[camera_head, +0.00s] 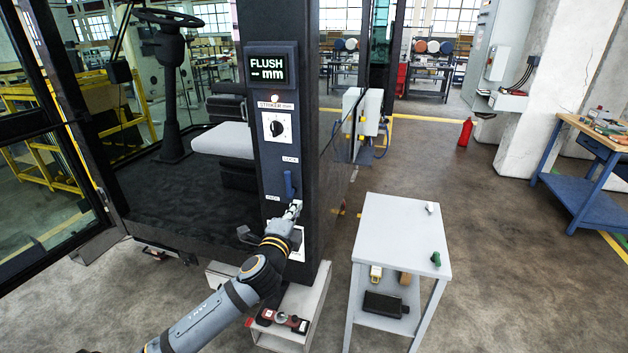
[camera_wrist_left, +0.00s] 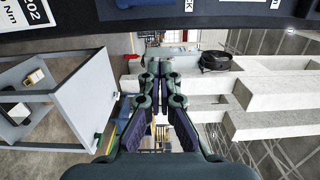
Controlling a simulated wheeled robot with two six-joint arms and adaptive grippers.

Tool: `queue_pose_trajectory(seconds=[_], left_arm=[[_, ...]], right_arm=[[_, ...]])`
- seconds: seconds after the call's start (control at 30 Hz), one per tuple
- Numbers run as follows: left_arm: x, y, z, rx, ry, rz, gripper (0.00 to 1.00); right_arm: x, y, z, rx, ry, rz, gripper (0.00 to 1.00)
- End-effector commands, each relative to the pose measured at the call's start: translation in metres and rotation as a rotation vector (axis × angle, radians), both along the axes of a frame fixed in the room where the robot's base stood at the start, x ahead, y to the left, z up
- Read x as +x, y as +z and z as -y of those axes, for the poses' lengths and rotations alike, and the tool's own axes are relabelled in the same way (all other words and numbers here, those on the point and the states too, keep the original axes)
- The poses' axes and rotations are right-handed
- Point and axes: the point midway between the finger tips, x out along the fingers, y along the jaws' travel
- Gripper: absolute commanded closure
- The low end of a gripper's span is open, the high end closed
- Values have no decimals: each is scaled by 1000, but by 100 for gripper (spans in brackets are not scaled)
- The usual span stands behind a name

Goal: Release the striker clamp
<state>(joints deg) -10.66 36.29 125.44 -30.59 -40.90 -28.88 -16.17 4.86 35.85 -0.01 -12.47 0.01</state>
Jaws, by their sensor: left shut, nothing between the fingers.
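The dark pillar of the cab (camera_head: 327,160) carries a dial under a STRIKER label (camera_head: 276,127). Below it is a blue lever (camera_head: 289,184), upright, under a small label that seems to read LOCK. A display (camera_head: 270,66) at the top reads FLUSH mm; its number is too small to read. My left gripper (camera_head: 294,208) is just below the lever, in front of the pillar; I cannot tell if it touches. Its fingers are shut and empty, seen also in the left wrist view (camera_wrist_left: 161,78). There the pillar face (camera_wrist_left: 200,14) runs along the top, with part of something blue. My right gripper is not in view.
A grey trolley (camera_head: 405,222) stands right of the pillar, with a small green item (camera_head: 436,259) on top and several things on its lower shelf. A small box with knobs (camera_head: 283,320) sits low by the pillar. Open floor lies further right, before a blue workbench (camera_head: 585,180).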

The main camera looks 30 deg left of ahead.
Motion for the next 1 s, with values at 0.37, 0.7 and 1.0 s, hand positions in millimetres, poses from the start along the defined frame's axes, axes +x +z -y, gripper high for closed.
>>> queue_pose_trajectory(seconds=[0.37,0.7,1.0], left_arm=[[6,0,-3,-4,3,-1,100],[70,3,-21,-7,3,0,100],[95,1,-54,2,1,-5,100]], right_arm=[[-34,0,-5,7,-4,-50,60],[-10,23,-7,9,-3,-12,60],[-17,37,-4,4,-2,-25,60]])
